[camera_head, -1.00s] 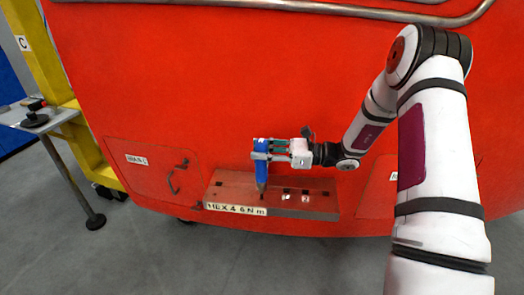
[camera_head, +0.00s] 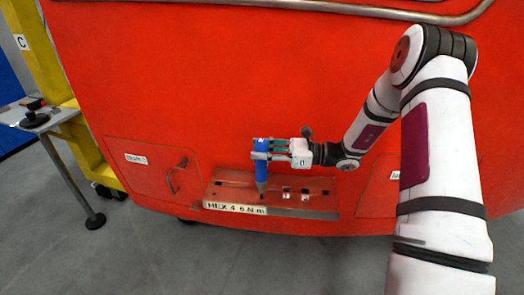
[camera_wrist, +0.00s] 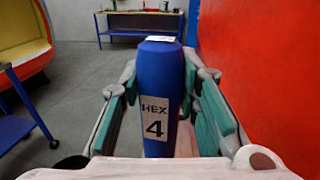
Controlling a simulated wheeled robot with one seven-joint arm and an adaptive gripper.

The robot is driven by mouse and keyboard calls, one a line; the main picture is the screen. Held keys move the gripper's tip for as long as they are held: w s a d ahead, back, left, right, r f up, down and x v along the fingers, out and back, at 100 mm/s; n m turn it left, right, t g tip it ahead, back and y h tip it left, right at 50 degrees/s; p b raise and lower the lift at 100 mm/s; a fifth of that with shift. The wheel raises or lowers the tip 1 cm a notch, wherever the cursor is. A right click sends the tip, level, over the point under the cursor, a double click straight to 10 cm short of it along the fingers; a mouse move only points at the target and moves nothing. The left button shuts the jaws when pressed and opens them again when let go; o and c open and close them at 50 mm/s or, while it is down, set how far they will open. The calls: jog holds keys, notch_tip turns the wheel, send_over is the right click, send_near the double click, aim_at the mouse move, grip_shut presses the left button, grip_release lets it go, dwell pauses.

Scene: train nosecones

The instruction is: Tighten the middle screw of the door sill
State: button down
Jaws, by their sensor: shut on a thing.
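My gripper (camera_head: 270,151) is shut on a blue screwdriver (camera_head: 262,171), which I hold upright with its tip pointing down. In the wrist view the blue screwdriver handle (camera_wrist: 161,88) stands between the jaws and carries a label reading HEX 4. The door sill (camera_head: 225,187) is a reddish ledge on the red nosecone, with a front label reading HEX 4 6 N m. The tip is at or just above a dark spot near the sill's middle; I cannot tell whether it touches. The middle screw itself is too small to make out.
The red nosecone (camera_head: 240,80) rises right behind the gripper. A hatch with a handle (camera_head: 172,178) is left of the sill. A small grey table (camera_head: 55,118) with a black and red tool stands at the far left. The wrist view shows a blue workbench (camera_wrist: 140,32) behind.

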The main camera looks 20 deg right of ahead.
aim_at(262, 140)
dwell(0.4)
jog(key=shift+r+p, duration=0.75)
jog(key=shift+r, duration=2)
